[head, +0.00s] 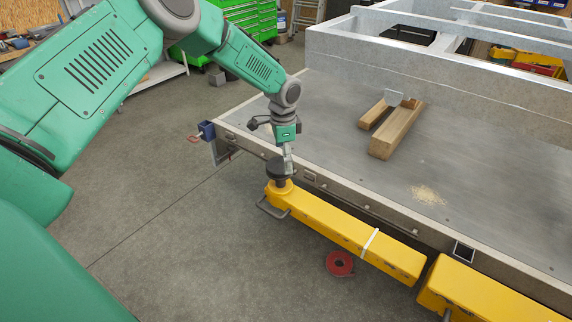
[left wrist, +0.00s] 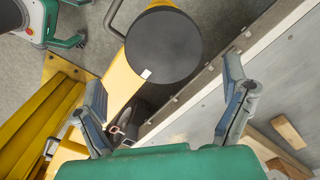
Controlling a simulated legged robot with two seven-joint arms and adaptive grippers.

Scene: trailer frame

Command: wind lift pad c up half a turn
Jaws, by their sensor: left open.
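A black round lift pad (head: 278,170) sits on the far end of a yellow lift arm (head: 335,222), beside the trailer frame's edge. No letter is readable on it. In the left wrist view the pad (left wrist: 165,42) is a large black disc with a small white mark on its near rim. My left gripper (head: 289,160) points down at the pad's right side in the head view. In the left wrist view its fingers (left wrist: 163,75) are spread wide, with the disc between and beyond them. Contact with the pad cannot be told.
The trailer deck (head: 330,120) runs close beside the pad, with wooden blocks (head: 397,130) on it. A bent handle (head: 271,208) sticks out beside the pad. A second yellow arm (head: 490,295) lies lower right. A red roll (head: 339,263) lies on the open floor.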

